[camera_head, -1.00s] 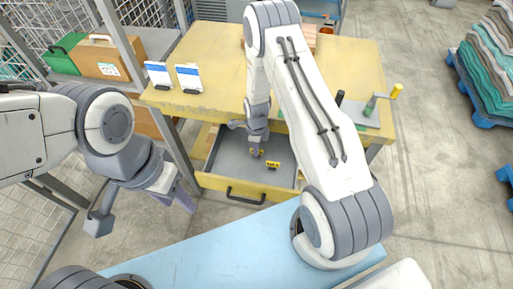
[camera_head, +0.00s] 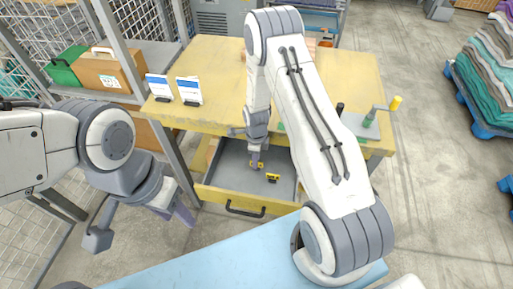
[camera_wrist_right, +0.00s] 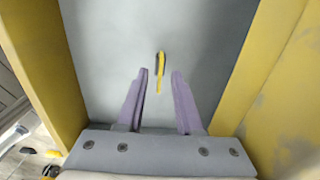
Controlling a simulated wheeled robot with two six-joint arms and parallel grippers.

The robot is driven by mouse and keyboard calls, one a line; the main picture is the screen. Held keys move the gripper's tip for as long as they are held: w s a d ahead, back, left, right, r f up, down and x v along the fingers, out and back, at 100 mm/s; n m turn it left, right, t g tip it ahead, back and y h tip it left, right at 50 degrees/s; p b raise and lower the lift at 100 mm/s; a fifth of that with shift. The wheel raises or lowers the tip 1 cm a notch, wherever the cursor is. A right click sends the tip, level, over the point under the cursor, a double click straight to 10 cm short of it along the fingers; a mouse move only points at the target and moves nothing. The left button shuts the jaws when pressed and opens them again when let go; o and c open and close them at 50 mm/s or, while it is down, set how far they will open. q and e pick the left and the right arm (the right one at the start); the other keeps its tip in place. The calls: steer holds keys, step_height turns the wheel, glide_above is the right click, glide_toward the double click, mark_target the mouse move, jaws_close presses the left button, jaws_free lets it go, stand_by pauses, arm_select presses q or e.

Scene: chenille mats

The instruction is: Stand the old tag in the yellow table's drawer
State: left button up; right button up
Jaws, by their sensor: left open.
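The yellow table (camera_head: 335,72) has its grey-floored drawer (camera_head: 222,172) pulled open at the front. My right gripper (camera_head: 256,166) reaches down into the drawer. Small yellow pieces show around its fingertips, and a small yellow and black piece (camera_head: 272,178) stands just right of them. In the right wrist view the fingers are open, with a thin yellow and black piece (camera_wrist_right: 160,72) between their tips, clear of both. I cannot tell which piece is the old tag. My left gripper (camera_head: 142,224) is open and empty, left of the drawer.
Two white and blue cards (camera_head: 158,86) (camera_head: 189,90) stand in dark holders on the table's left. A brown case (camera_head: 107,72) sits on the left shelf. A light blue surface (camera_head: 215,262) lies in front.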

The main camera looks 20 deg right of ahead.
step_height(320, 180, up, 10)
steer(key=b, duration=0.2)
steer(key=s+a+r+n, duration=0.4)
steer(key=a+r+n, duration=0.4)
steer(key=s+a+r+n, duration=0.2)
steer(key=s+r+n, duration=0.1)
steer(key=s+n, duration=0.4)
steer(key=s+a+r+n, duration=0.3)
steer(key=s+r+n, duration=0.1)
steer(key=s+n, duration=0.3)
steer(key=s+a+r+n+y, duration=0.1)
steer(key=s+a+r+n, duration=0.2)
steer(key=s+n, duration=0.4)
steer(key=r+n, duration=0.1)
steer(key=n, duration=0.2)
steer(key=shift+s, duration=0.3)
steer(key=shift+r, duration=0.1)
